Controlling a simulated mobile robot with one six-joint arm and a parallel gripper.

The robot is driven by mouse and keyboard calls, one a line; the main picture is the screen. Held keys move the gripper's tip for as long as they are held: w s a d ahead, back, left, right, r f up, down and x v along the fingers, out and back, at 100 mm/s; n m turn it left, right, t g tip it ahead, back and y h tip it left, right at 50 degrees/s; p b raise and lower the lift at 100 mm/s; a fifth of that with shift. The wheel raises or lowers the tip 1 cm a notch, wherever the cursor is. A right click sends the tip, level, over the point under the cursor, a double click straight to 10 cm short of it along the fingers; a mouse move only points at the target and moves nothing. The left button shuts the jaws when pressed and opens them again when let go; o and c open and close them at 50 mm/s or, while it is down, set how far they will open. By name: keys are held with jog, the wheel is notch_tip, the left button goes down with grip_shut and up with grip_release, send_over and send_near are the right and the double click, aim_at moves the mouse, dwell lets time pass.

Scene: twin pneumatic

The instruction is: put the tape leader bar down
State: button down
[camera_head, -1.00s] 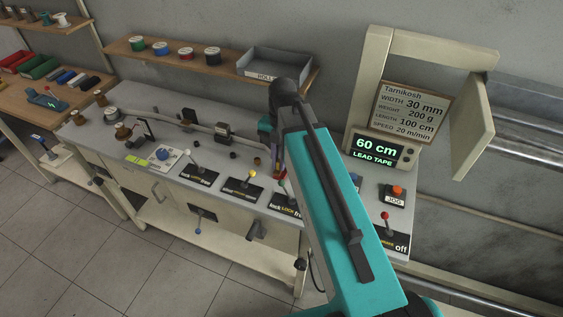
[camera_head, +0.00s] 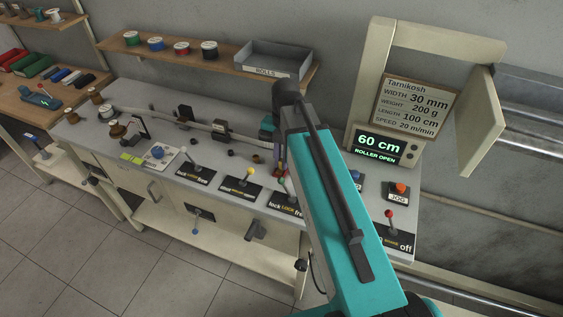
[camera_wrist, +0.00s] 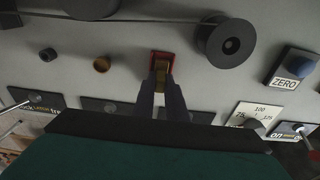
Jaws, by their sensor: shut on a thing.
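In the wrist view my gripper (camera_wrist: 162,80) is shut, its two dark fingers close together on a small brass-coloured piece. A red piece (camera_wrist: 161,57) is at the fingertips, over the grey bench top. I take these together to be the tape leader bar; whether it touches the bench cannot be told. In the head view my gripper (camera_head: 278,160) is low over the bench beside the teal arm, and the bar is mostly hidden there.
The grey bench (camera_head: 225,165) carries levers and posts. A dark roller (camera_wrist: 231,43) stands right of my gripper, a brass stub (camera_wrist: 102,64) left. The display (camera_head: 379,149) reads "60 cm ROLLER OPEN". The ROLLS tray (camera_head: 273,72) is on the shelf behind.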

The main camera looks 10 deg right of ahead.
jog(key=shift+f, duration=0.15)
jog(key=c, duration=1.8)
grip_release()
jog(key=shift+r, duration=0.25)
notch_tip(320, 180, up, 12)
jog(key=w+b, duration=0.1)
jog(key=b, duration=0.1)
jog(key=shift+d, duration=0.4)
jog(key=shift+f, duration=0.15)
